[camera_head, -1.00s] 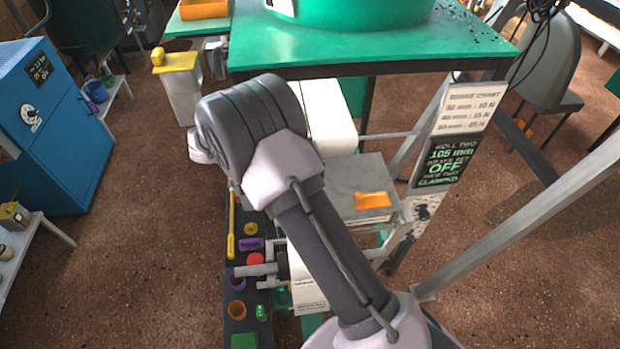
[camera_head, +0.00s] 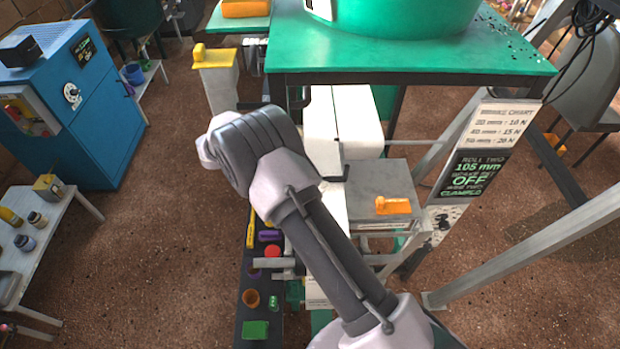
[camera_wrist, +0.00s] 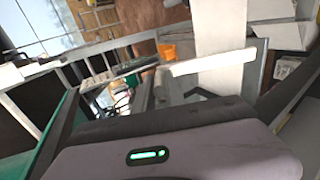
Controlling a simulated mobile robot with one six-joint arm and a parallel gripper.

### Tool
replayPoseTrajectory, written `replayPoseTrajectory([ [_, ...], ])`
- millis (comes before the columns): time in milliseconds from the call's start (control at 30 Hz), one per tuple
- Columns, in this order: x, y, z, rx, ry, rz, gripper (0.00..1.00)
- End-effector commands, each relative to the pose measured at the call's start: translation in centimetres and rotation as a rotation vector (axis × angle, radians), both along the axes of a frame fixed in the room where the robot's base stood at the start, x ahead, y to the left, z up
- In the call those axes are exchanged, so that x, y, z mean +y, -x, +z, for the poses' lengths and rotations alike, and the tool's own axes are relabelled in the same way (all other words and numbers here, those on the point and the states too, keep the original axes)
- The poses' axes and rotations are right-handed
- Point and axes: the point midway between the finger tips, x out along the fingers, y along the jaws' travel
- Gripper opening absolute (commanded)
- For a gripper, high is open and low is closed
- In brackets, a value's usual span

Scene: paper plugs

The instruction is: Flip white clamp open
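I cannot pick out the white clamp for certain. A white bar (camera_wrist: 208,63) lies across the upper middle of the wrist view, beside a pale upright sheet, and may be the clamp. In the head view, white paper (camera_head: 358,120) runs down under the green table edge, behind my arm. In the wrist view the dark body of my gripper (camera_wrist: 150,145) with a green light fills the bottom. Its fingertips do not show, and my arm hides that area in the head view. I see nothing held.
A grey box (camera_head: 375,176) with an orange lever (camera_head: 393,205) stands right of my arm. A green table (camera_head: 420,60) is behind. A dark strip with coloured parts (camera_head: 250,310) lies front left. A slanted metal beam (camera_head: 530,250) crosses the right.

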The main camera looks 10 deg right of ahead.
Motion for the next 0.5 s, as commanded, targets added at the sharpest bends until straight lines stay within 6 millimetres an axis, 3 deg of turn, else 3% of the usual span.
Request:
replayPoseTrajectory([
  [33,0.04,-0.04,0.05,-0.001,0.000,0.002,0.23],
  [100,0.04,-0.04,0.05,-0.001,0.000,0.002,0.37],
  [500,0.82,-0.21,0.46,-0.001,-0.001,0.002,0.37],
])
